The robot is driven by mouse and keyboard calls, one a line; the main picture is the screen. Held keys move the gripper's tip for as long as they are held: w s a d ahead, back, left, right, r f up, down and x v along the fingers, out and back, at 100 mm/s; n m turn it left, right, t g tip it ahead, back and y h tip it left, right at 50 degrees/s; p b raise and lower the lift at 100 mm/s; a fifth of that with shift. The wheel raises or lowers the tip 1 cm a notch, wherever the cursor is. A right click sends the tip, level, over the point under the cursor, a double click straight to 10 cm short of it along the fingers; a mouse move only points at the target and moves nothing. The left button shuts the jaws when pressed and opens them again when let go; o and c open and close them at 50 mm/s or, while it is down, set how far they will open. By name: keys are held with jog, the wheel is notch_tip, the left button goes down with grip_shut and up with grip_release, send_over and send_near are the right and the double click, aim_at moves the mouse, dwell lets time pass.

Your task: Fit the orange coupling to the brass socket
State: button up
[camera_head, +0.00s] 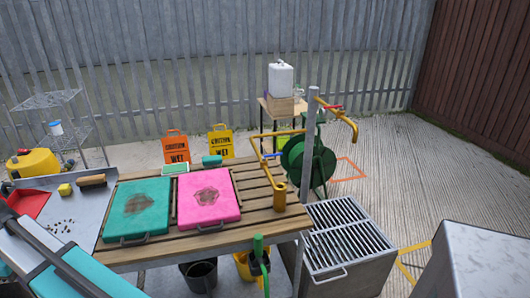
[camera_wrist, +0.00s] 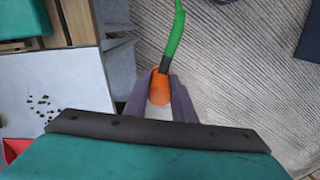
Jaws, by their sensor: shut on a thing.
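My gripper (camera_wrist: 158,100) shows in the wrist view and is shut on the orange coupling (camera_wrist: 160,88). A dark collar and a green hose (camera_wrist: 174,38) run up from the coupling. I do not make out the gripper or coupling in the head view. In the head view, a brass pipe with a blue lever comes off a grey post (camera_head: 308,150) and ends in a wide brass socket (camera_head: 279,198), mouth downward, by the table's right end. A second brass tap (camera_head: 345,122) with a red lever points right. The coupling is apart from both.
The slatted table (camera_head: 260,228) carries a teal pad (camera_head: 115,228) and a pink pad (camera_head: 228,211). A grey tray (camera_head: 90,238) with crumbs lies left. A slatted metal bin (camera_head: 345,270) and a grey box (camera_head: 480,260) stand right. A green reel (camera_head: 308,160) stands behind.

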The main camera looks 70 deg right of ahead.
jog(key=shift+d, duration=0.1)
jog(key=s+d+r+m+p, duration=0.1)
jog(key=s+d+r+p, duration=0.2)
jog(key=d, duration=1)
jog(key=s+d+r+m+p, duration=0.1)
jog(key=s+d+r+p, duration=0.15)
jog(key=d, duration=1.15)
jog(key=s+d+r+m+p, duration=0.15)
jog(key=s+d+p, duration=0.25)
jog(key=d, duration=0.9)
jog(key=s+d+r+m+p, duration=0.1)
jog(key=s+d+r+p, duration=0.2)
jog(key=s+d, duration=1)
jog(key=s+d+r+m+p, duration=0.1)
jog(key=s+d+r+p, duration=0.3)
jog(key=s+d, duration=0.9)
jog(key=s, duration=0.6)
jog(key=shift+s+d+p, duration=0.3)
jog(key=shift+d, duration=0.05)
jog(key=shift+m, duration=0.25)
jog(key=shift+f+b, duration=1.75)
jog(key=shift+f, duration=1.05)
